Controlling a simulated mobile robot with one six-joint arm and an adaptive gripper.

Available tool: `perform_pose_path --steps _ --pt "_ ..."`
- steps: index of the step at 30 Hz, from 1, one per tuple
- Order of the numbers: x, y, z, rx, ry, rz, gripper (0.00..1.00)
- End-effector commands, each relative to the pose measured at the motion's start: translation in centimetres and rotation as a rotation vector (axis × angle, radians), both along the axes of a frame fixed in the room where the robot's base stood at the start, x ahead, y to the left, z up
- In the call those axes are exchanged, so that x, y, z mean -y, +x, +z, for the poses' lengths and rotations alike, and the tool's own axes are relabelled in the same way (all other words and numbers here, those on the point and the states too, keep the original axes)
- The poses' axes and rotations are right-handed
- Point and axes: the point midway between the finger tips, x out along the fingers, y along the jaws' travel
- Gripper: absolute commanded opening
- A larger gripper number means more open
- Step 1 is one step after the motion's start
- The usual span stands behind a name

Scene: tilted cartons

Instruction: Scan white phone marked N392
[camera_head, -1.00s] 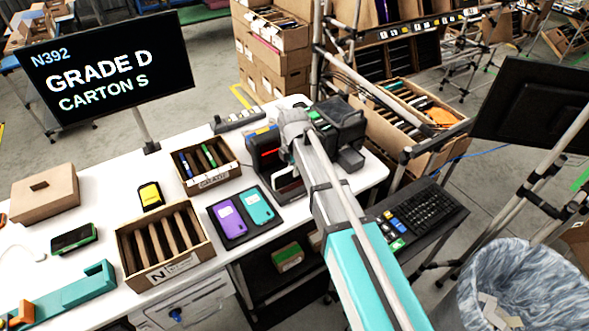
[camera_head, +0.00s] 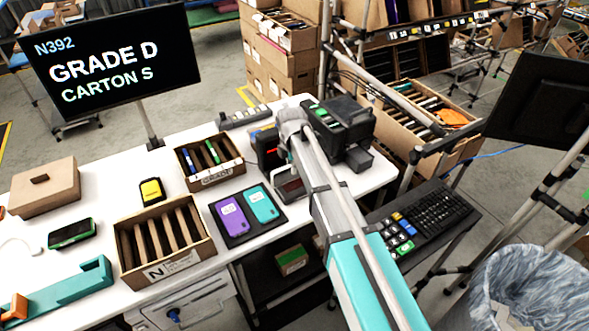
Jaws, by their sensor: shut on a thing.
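My arm reaches from the bottom right to the back of the white bench. My gripper (camera_head: 286,157) is at its far end, mostly hidden behind the arm, shut on the white phone. The phone's outline is largely covered, and its marking cannot be read. A dark boxy device (camera_head: 264,143) stands close to the left of the gripper. A small unit with a pale edge and dark face (camera_head: 290,187) shows just below, partly behind the arm. The monitor (camera_head: 115,65) reads "N392", "GRADE D", "CARTON S".
A slotted carton marked N (camera_head: 137,269), a carton with pens (camera_head: 189,176) and a black tray (camera_head: 222,229) with a purple and a teal phone are on the bench left of the arm. A black device (camera_head: 345,128) stands right of the wrist. A keyboard (camera_head: 436,214) is farther right.

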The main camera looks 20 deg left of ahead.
Motion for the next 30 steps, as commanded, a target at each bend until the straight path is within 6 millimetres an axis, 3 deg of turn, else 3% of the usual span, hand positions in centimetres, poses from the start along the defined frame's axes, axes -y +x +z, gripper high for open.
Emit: perform_pose_path --steps 14,30 --pt "-0.1 0.0 0.2 0.0 0.0 0.0 0.0" --pt "-0.1 0.0 3.9 0.0 0.0 0.001 0.0"
